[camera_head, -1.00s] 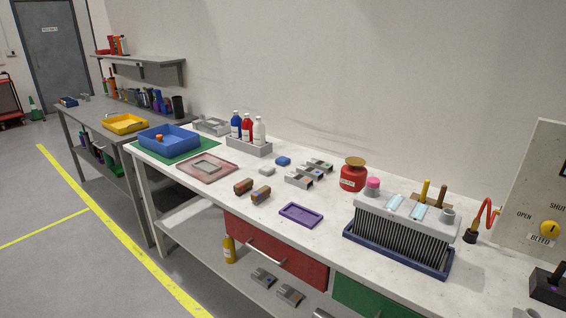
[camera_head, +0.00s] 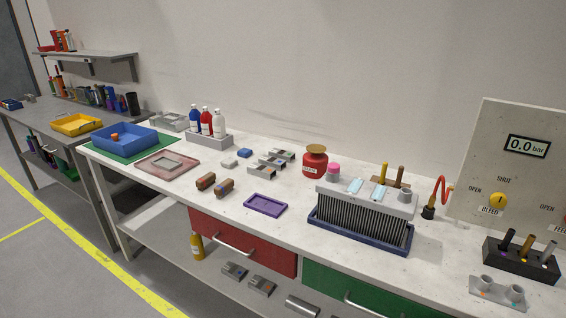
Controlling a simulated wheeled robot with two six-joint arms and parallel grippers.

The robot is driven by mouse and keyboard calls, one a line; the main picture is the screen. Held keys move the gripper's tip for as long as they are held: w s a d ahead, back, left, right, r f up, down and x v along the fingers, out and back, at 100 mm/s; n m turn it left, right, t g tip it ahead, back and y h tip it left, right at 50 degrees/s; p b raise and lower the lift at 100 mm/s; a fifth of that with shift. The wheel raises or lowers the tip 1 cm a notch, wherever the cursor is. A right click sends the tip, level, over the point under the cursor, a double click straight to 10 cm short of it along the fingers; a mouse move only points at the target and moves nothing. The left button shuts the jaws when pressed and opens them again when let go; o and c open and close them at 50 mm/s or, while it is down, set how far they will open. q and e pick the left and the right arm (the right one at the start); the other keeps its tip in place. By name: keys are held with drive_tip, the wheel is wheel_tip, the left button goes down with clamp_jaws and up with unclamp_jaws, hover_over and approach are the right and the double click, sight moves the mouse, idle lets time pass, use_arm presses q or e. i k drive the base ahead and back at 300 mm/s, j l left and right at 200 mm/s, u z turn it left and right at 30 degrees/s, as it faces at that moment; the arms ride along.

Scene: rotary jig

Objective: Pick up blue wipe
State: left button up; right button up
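A small blue piece (camera_head: 244,152), which looks like the blue wipe, lies flat on the white worktop near the back. A similar small white piece (camera_head: 229,163) lies just to its left and nearer the front. Small grey metal blocks (camera_head: 268,165) lie close to its right. Nothing covers the blue piece. Neither of my grippers shows in the head view.
A grey rack (camera_head: 209,140) with blue, red and white bottles stands behind left of the blue piece. A red jar (camera_head: 315,160) and a finned block (camera_head: 360,220) stand to the right. Two brown blocks (camera_head: 223,187) and a purple tray (camera_head: 265,205) lie in front.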

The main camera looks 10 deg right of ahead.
sight(245, 153)
drive_tip(key=i+j+z, duration=0.1)
drive_tip(key=z, duration=0.3)
drive_tip(key=i+j+z, duration=0.1)
drive_tip(key=z, duration=0.3)
drive_tip(key=i+j+z, duration=0.1)
drive_tip(key=j+z, duration=0.15)
drive_tip(key=z, duration=0.15)
